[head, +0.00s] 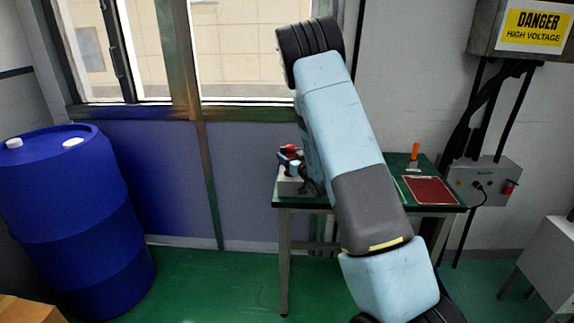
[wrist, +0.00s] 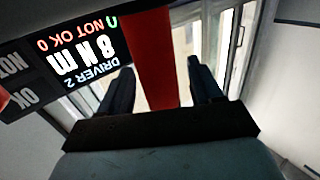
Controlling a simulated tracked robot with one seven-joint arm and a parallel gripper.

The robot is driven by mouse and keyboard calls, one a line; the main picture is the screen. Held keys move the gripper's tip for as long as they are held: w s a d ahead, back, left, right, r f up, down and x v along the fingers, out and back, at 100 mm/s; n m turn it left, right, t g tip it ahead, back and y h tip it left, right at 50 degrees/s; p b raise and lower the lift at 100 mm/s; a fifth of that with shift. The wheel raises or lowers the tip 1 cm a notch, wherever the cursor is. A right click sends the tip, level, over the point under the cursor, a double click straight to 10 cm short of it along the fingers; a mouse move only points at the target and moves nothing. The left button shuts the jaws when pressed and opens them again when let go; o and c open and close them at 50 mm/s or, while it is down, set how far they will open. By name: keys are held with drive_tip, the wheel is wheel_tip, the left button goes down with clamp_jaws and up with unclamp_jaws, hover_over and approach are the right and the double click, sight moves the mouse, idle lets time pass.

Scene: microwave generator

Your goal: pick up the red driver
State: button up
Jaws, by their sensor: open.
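In the wrist view my gripper (wrist: 160,65) is open, with its two dark fingers apart. A long plain red shape (wrist: 152,58) runs down from the top edge between the fingers, nearer the left one. It looks like the red driver, but only part shows, and I cannot tell whether a finger touches it. In the head view a small red-topped object (head: 289,150) stands at the left end of the green table, beside the end of my arm. My arm hides much of that spot, and the fingers are not clear there.
A screen (wrist: 85,60) reading "DRIVER 2", upside down, is close on the left in the wrist view. The table (head: 345,203) also holds an orange-handled tool (head: 414,153) and a dark red panel (head: 430,190). A blue barrel (head: 75,220) stands left; a control box (head: 485,185) is right.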

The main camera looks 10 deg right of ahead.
drive_tip(key=c, duration=1.1)
drive_tip(key=shift+c, duration=0.2)
drive_tip(key=shift+r, duration=0.1)
